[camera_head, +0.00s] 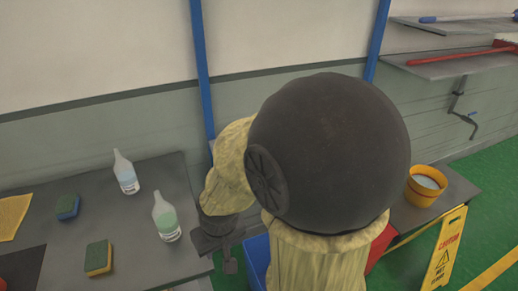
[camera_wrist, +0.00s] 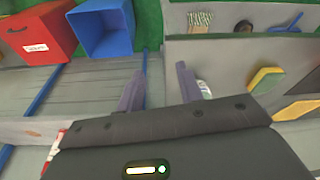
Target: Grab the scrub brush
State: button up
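In the head view my gripper (camera_head: 229,262) is dark and hangs at the table's right edge.
A yellow bucket (camera_head: 425,186) and warning sign (camera_head: 445,248) are at right.

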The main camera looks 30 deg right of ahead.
jog(key=shift+w, duration=0.25)
jog(key=shift+o, duration=0.6)
jog(key=shift+s+a, duration=0.1)
jog(key=shift+s, duration=0.1)
jog(key=shift+o, duration=0.8)
jog(key=shift+s, duration=0.1)
jog(key=w+d+f+t+h+b, duration=0.1)
jog(key=w+d+f+t+b, duration=0.2)
jog(key=w+d, duration=0.4)
jog(key=w+d+f+t+b, duration=0.1)
jog(key=w+d+f+t, duration=0.25)
jog(key=w+d, duration=0.4)
jog(key=d+r+m+t+h+b, duration=0.2)
jog(key=d+t, duration=0.6)
jog(key=d, duration=0.5)
jog(key=shift+s+r+b, duration=0.35)
jog(key=shift+r+b, duration=0.2)
jog(key=shift+r, duration=0.05)
jog(key=shift+t, duration=0.25)
